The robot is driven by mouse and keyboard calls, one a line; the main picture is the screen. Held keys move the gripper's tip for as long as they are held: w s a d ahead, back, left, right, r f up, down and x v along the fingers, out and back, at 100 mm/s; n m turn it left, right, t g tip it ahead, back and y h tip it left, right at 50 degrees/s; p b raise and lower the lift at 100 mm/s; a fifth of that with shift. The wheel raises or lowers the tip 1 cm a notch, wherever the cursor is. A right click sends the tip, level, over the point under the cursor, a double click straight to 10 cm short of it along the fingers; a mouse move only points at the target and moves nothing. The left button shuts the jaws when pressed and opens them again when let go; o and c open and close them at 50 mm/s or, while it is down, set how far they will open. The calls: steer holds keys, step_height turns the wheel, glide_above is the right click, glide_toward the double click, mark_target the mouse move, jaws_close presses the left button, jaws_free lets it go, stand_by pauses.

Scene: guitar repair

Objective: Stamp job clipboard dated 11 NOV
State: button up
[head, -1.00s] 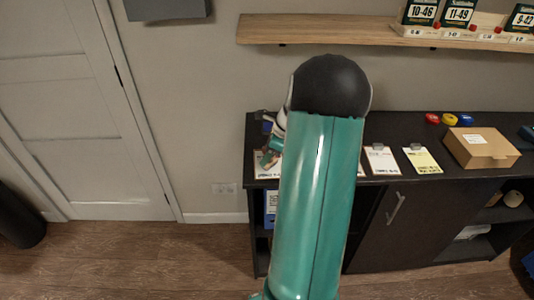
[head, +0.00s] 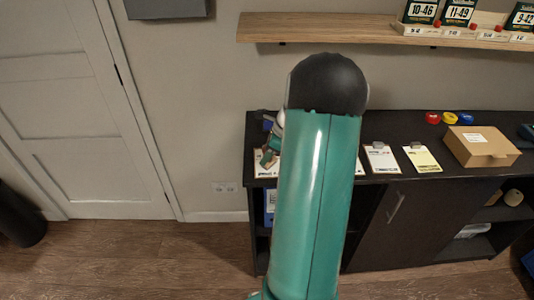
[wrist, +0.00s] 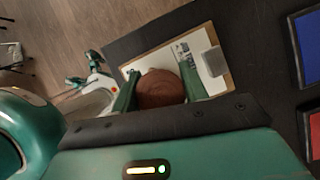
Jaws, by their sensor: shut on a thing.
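In the wrist view my gripper (wrist: 160,86) is shut on a round brown knob, which looks like the handle of a stamp (wrist: 161,90). Its lower end is hidden, so I cannot tell whether it touches the paper. Below it lies a clipboard (wrist: 218,88) with white paper, some print and a grey clip. In the head view my gripper (head: 269,156) is small and partly behind my arm, over a clipboard (head: 262,170) at the cabinet's left end. A white clipboard (head: 381,160) and a yellow one (head: 422,160) lie farther right. The dates are too small to read.
A blue pad (wrist: 308,45) and a red pad (wrist: 314,132) lie right of the clipboard in the wrist view. A cardboard box (head: 480,147) stands on the dark cabinet (head: 340,220). A wooden shelf (head: 330,29) with signs hangs above.

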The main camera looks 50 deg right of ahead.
stand_by(0.3)
steer(key=shift+r, duration=3.5)
